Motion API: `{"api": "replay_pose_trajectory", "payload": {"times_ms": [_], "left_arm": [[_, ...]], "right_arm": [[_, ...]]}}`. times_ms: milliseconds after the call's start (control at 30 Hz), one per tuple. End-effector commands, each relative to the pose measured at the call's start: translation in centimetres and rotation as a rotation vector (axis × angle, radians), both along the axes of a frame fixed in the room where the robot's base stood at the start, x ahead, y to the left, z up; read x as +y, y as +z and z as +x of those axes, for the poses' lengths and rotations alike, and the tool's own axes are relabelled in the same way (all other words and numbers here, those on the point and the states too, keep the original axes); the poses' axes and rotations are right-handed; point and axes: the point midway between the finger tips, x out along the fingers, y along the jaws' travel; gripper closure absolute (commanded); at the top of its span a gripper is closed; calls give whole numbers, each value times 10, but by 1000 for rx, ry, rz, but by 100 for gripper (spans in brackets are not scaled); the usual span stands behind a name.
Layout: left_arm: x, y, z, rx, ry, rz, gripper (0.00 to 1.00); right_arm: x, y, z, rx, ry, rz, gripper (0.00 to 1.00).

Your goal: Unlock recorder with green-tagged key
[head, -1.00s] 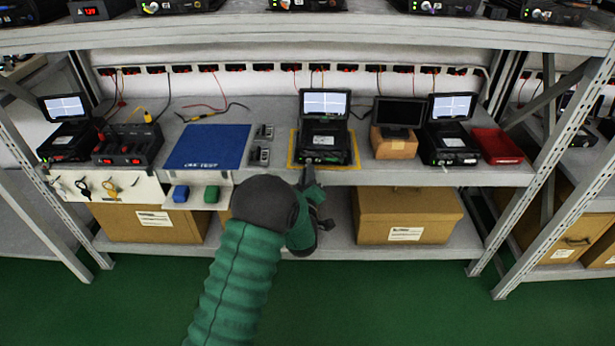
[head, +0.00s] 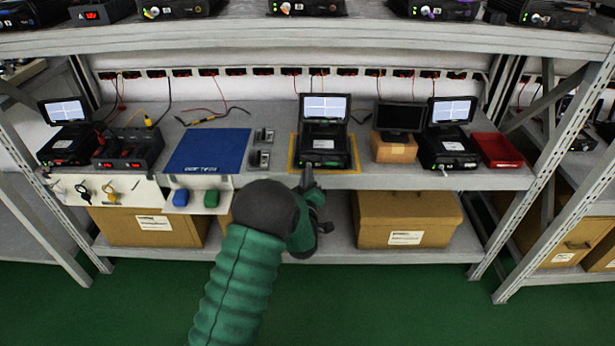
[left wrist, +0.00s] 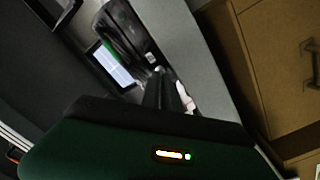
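A black recorder (head: 323,148) with a lit, raised screen stands inside a yellow outline at the middle of the bench. In the left wrist view the recorder (left wrist: 128,35) lies just beyond my gripper. My left gripper (head: 308,180) is at the bench's front edge, just below and in front of the recorder's left front. Its narrow fingers (left wrist: 160,90) look close together in the left wrist view. I cannot make out a green-tagged key in them. A black-tagged key (head: 82,191) and a yellow-tagged key (head: 109,190) hang on a white panel at left. My right gripper is out of view.
A blue mat (head: 206,150) and small grey parts (head: 262,147) lie left of the recorder. A screen on a cardboard block (head: 394,148), another recorder (head: 447,148) and a red tray (head: 497,147) stand right. A shelf overhangs. Cardboard boxes (head: 408,220) sit below.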

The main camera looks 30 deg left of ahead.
Motion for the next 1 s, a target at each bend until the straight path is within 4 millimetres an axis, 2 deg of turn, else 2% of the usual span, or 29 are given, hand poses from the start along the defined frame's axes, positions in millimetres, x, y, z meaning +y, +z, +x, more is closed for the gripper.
{"api": "replay_pose_trajectory", "payload": {"times_ms": [267,1000], "left_arm": [[0,-1,-1,83,2,133,100],[-2,-1,0,428,-2,738,100]], "right_arm": [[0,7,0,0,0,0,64],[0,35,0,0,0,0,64]]}}
